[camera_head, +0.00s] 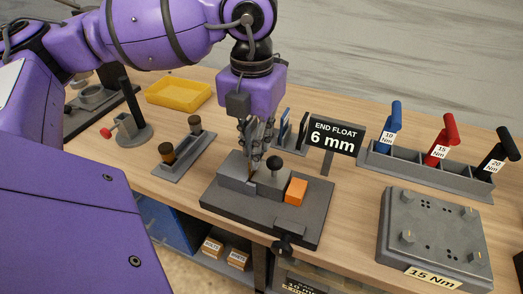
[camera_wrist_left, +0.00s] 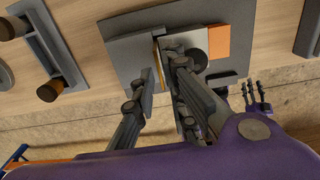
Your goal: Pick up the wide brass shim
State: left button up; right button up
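My left gripper (camera_head: 257,160) points down over the grey fixture (camera_head: 225,207). In the left wrist view its two fingers (camera_wrist_left: 160,80) stand apart on either side of a thin brass strip, which looks like the brass shim (camera_wrist_left: 158,62). The strip stands on edge beside the grey block in the fixture. Whether either finger touches it is hard to tell. In the head view the fingers mostly hide the strip. The fixture also carries an orange block (camera_head: 296,191) and a black knob (camera_head: 275,163).
An "END FLOAT 6 mm" sign (camera_head: 334,137) and a small rack (camera_head: 290,132) stand behind the fixture. A holder with two posts (camera_head: 182,157) is left, a yellow tray (camera_head: 178,92) behind it. A driver rack (camera_head: 425,175) and grey plate (camera_head: 432,235) are right.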

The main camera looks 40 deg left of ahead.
pick_arm(q)
jog(key=shift+w+f, duration=0.15)
jog(key=shift+f, duration=1.25)
grip_shut()
jog(key=shift+r, duration=0.1)
